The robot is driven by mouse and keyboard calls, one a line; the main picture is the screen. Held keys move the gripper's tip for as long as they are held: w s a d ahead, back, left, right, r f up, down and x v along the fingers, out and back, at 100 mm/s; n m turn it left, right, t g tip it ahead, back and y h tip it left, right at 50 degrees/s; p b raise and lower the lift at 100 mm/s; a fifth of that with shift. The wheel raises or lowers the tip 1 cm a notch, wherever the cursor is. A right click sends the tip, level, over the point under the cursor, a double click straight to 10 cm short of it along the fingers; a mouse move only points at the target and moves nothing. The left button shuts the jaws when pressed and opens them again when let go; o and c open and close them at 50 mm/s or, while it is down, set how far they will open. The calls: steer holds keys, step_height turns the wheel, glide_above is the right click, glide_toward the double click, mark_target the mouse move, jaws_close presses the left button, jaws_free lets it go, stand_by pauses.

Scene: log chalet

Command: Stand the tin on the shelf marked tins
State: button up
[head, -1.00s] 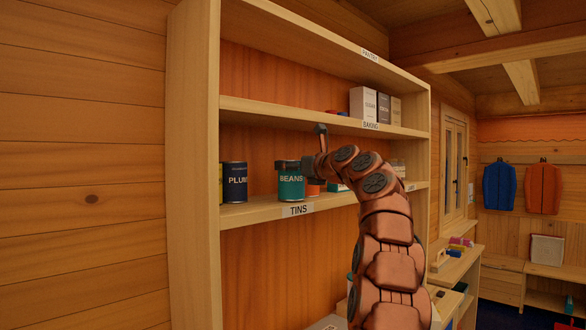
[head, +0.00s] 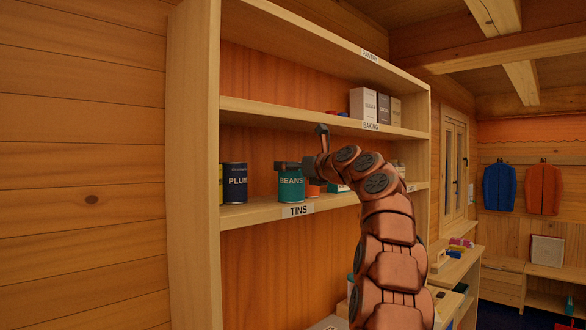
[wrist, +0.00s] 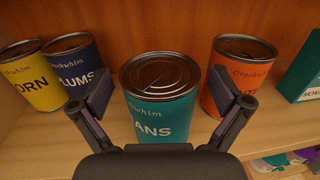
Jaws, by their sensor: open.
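The teal beans tin (head: 291,186) stands upright on the shelf marked TINS (head: 253,214), just behind the label (head: 297,210). In the wrist view the beans tin (wrist: 162,100) stands between my gripper's (wrist: 163,96) two spread fingers, which look apart from its sides. My gripper also shows in the head view (head: 303,164), at the tin's top. An orange tin (wrist: 237,75) stands close to the right finger. A navy plums tin (wrist: 78,62) stands beyond the left finger, with a yellow corn tin (wrist: 32,76) beside it.
A teal box (wrist: 303,78) stands right of the orange tin. The baking shelf (head: 290,112) above holds several boxes (head: 370,106). The shelf unit's upright side (head: 195,170) bounds the left. Bare shelf shows between the plums and beans tins.

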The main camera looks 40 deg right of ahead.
steer(key=s+b, duration=0.2)
steer(key=s, duration=0.9)
steer(key=shift+s+d, duration=0.15)
steer(key=shift+s, duration=0.2)
stand_by(0.3)
